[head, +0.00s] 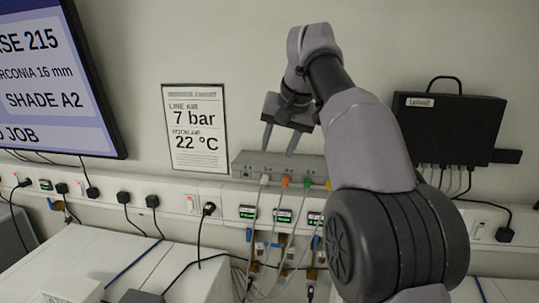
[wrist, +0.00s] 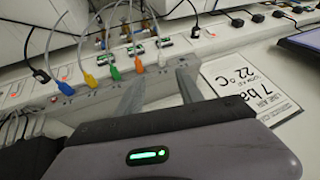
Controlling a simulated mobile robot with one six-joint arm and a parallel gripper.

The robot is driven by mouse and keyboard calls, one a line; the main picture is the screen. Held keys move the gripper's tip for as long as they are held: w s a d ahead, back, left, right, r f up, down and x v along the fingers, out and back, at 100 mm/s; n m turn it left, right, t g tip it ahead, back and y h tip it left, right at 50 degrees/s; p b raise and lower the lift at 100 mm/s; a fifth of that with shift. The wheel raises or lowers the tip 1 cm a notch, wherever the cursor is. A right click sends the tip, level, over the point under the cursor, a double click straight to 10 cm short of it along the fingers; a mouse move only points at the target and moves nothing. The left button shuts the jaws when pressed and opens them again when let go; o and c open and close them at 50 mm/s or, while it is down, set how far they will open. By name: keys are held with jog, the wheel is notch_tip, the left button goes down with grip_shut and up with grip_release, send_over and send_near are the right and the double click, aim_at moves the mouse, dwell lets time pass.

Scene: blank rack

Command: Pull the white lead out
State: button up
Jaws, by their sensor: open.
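The white lead (head: 264,180) is plugged into the front of a grey box (head: 247,162) on the wall trunking, leftmost of a row of leads. In the wrist view the white lead (wrist: 163,63) is at the right end of the row, just beyond my finger tips. My gripper (head: 279,151) is open and empty, fingers pointing down at the box's upper edge, above the white and orange plugs. In the wrist view my gripper (wrist: 158,79) has its fingers apart, with the white plug between their lines. No contact with the lead shows.
An orange lead (head: 285,182) sits close beside the white one, then a green lead (head: 307,183) and a yellow lead (head: 328,185). A blue lead (wrist: 65,88) shows in the wrist view. A wall chart (head: 195,128) hangs left; a black case (head: 450,128) is right.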

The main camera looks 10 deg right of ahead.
aim_at(262, 185)
jog(key=b+x, duration=0.1)
jog(key=x, duration=1.1)
jog(key=shift+w+a+f, duration=0.1)
jog(key=shift+w+f, duration=0.05)
jog(key=shift+w, duration=0.1)
jog(key=shift+w+a+f, duration=0.15)
jog(key=shift+w+f, duration=0.15)
jog(key=shift+w, duration=0.05)
jog(key=shift+s, duration=0.15)
grip_shut()
jog(key=shift+b, duration=0.3)
jog(key=shift+s+f+b, duration=0.15)
jog(key=shift+b, duration=0.35)
jog(key=shift+s, duration=0.1)
jog(key=shift+s+a+b, duration=0.5)
jog(key=shift+s+b, duration=0.1)
jog(key=shift+s, duration=0.3)
jog(key=shift+s+b, duration=0.15)
jog(key=shift+b, duration=0.15)
jog(key=shift+s, duration=0.1)
